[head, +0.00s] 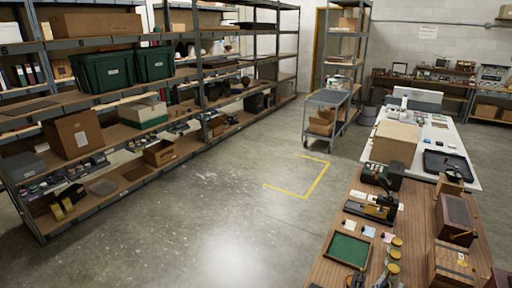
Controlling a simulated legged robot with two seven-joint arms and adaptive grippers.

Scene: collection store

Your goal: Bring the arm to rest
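Neither of my grippers nor either arm can be made out in the head view. I cannot see the state of either gripper. The nearest surface is a wooden table (325,270) at the lower right. It carries a green-lined tray (347,250), a dark brass-and-black instrument (371,207), several small brass-topped items (393,268) and wooden boxes (455,216). A small dark object at the table's near edge is partly cut off by the frame and too small to identify.
Loaded shelving (150,130) runs along the left, with green bins (103,72). A grey cart (327,97) stands at the back. A white table (455,143) with a cardboard box (395,142) adjoins beyond. The concrete floor (220,200) between is clear, with yellow tape (316,182).

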